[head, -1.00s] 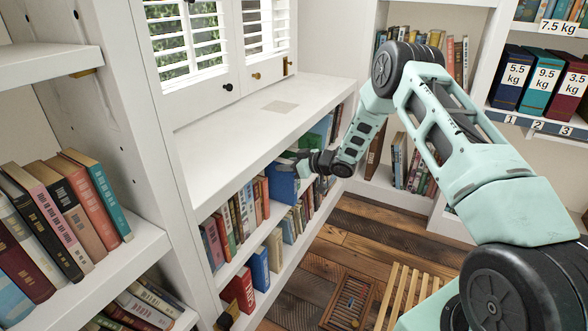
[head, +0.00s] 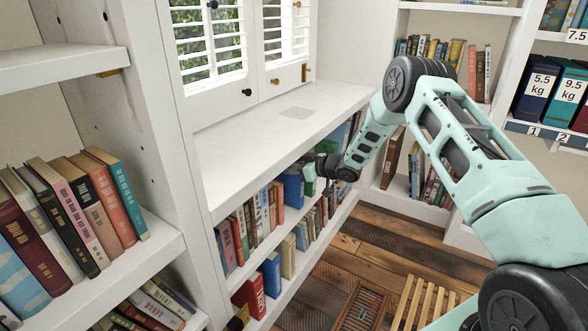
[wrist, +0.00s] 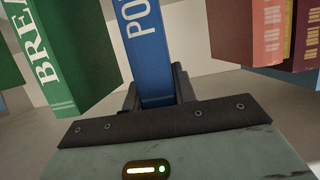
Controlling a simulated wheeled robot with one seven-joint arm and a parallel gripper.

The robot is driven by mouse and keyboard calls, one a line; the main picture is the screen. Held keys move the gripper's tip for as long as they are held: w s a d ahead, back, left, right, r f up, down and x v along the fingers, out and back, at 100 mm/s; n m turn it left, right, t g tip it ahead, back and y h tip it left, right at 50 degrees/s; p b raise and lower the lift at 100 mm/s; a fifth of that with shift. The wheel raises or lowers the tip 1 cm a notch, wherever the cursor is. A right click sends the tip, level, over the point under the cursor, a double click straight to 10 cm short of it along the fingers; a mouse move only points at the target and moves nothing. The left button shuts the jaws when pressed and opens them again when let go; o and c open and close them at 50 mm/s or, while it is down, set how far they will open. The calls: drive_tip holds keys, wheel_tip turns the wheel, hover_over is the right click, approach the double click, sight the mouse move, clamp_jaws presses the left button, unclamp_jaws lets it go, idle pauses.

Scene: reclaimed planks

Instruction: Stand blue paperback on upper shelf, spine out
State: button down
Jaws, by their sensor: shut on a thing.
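My gripper (head: 314,166) is at the front of the low white shelf unit, under its broad top. In the wrist view, my gripper (wrist: 156,98) is shut on a blue book (wrist: 147,45) with white letters "PO" on its spine. In the head view, a blue book (head: 292,189) shows just below and left of the gripper, at the upper row's front; the arm and neighbouring books partly hide this area. A green book (wrist: 62,50) lettered "BREA" is left of the held book in the wrist view. The upper shelf (head: 250,258) of this unit holds a row of books.
Maroon and pink books (wrist: 270,35) stand right of the held book, with a gap. The unit's top (head: 255,145) is mostly bare. A lower row holds a red book (head: 252,294). A slatted wooden piece (head: 415,300) is on the plank floor. Left shelves hold several books (head: 75,205).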

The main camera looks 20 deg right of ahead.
drive_tip(key=shift+f, duration=0.2)
drive_tip(key=c, duration=1)
unclamp_jaws()
drive_tip(key=shift+c, duration=0.2)
drive_tip(key=shift+s+d, duration=0.1)
drive_tip(key=p+v, duration=0.3)
drive_tip(key=v, duration=1.4)
drive_tip(key=shift+s+r, duration=0.1)
drive_tip(key=shift+r, duration=0.05)
